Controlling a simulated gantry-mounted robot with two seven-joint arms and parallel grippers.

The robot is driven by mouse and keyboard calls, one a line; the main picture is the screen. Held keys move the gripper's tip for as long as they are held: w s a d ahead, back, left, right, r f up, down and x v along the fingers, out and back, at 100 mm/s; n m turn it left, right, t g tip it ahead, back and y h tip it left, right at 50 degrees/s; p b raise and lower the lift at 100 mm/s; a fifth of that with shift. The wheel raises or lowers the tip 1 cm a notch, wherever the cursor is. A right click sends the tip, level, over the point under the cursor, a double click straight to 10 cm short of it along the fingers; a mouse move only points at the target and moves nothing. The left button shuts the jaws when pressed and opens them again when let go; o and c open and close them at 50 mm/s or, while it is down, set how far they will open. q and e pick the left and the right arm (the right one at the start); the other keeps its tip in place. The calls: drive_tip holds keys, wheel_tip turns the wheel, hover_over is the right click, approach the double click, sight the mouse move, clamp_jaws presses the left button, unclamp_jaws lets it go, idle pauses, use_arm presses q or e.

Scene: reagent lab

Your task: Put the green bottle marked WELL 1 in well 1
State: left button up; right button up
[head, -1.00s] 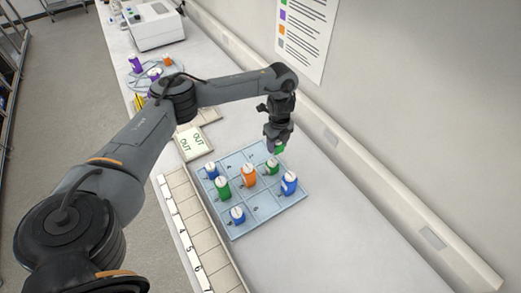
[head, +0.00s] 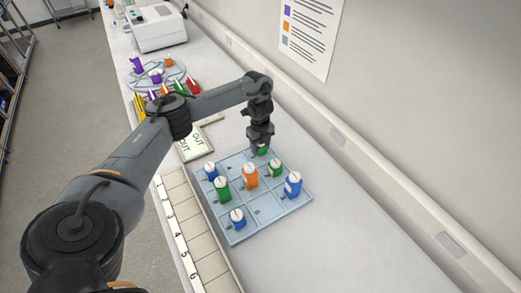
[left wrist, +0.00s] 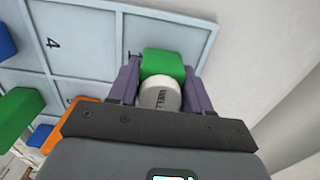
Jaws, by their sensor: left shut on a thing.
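My left gripper (head: 261,146) is shut on a green bottle (head: 263,151) at the far corner of the blue tray (head: 268,211) in the head view. In the left wrist view the green bottle (left wrist: 163,64) sits between the two fingers, its white cap (left wrist: 160,95) towards the camera. The cap reads "WELL"; any number after it is not readable. I cannot tell whether the bottle touches the tray. A long strip of numbered compartments (head: 182,212) lies left of the tray, with 3 to 6 legible. My right gripper is not in view.
The tray holds other bottles: green (head: 222,189), another green (head: 276,168), orange (head: 250,176) and several blue (head: 293,185). An OUT board (head: 191,145) lies behind the strip. A round rack (head: 148,75) and a white machine (head: 159,27) stand farther back. The bench right of the tray is clear.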

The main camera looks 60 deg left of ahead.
use_arm(q)
drive_tip(key=shift+f, duration=0.5)
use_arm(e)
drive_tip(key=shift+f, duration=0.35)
use_arm(q)
drive_tip(key=shift+r, duration=0.1)
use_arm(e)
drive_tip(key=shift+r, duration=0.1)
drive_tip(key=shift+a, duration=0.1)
use_arm(q)
drive_tip(key=o, duration=1)
drive_tip(key=shift+o, duration=0.2)
drive_tip(key=shift+r, duration=0.4)
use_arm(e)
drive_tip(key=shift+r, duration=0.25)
use_arm(q)
wheel_tip(320, 180, up, 11)
drive_tip(key=p, duration=0.7)
drive_tip(key=shift+r, duration=0.15)
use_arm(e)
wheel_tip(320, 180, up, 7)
